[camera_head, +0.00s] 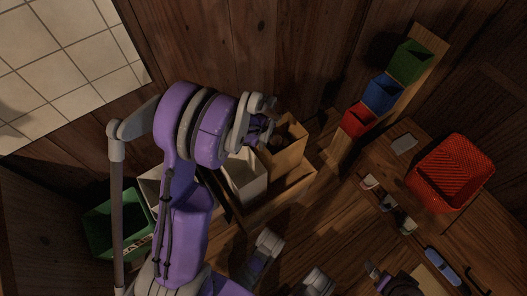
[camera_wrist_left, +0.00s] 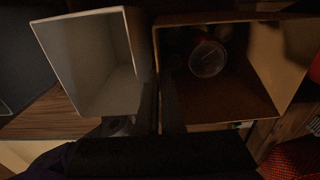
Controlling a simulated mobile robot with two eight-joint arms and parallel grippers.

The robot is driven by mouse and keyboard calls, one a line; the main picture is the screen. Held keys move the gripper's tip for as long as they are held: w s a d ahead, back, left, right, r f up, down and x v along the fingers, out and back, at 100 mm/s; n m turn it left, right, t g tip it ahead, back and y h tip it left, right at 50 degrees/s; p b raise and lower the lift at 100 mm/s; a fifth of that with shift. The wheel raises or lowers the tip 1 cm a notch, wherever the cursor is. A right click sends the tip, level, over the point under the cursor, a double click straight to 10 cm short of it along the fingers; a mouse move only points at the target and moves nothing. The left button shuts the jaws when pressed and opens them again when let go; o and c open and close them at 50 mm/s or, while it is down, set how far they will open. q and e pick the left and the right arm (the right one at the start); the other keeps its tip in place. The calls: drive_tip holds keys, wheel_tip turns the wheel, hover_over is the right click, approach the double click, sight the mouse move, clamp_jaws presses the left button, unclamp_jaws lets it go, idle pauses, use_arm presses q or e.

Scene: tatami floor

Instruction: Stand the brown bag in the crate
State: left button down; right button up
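The brown bag (camera_head: 288,156) is open-topped and stands beside a white bag (camera_head: 243,181), at the right end of a low wooden crate (camera_head: 299,183). Whether its base rests on the crate floor is hidden. In the left wrist view I look down into the brown bag (camera_wrist_left: 270,62), where a jar with a red part (camera_wrist_left: 207,58) lies. The white bag (camera_wrist_left: 92,62) is left of it, empty. My left gripper (camera_head: 265,128) is at the brown bag's upper left rim; its fingertips are hidden. Part of what may be my right gripper (camera_head: 377,277) shows at the bottom right, dim.
A green bin (camera_head: 101,232) stands at the far left. Red (camera_head: 358,119), blue (camera_head: 381,92) and green (camera_head: 410,62) boxes line a wooden rack. A red basket (camera_head: 450,172) and several small cups (camera_head: 388,202) are at the right. A blue item (camera_head: 441,264) lies below.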

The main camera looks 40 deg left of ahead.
use_arm(q)
drive_tip(key=shift+f+b, duration=0.65)
drive_tip(key=shift+f, duration=1.7)
drive_tip(key=shift+f, duration=0.15)
drive_tip(key=c, duration=1.1)
unclamp_jaws()
drive_tip(key=shift+o, duration=0.2)
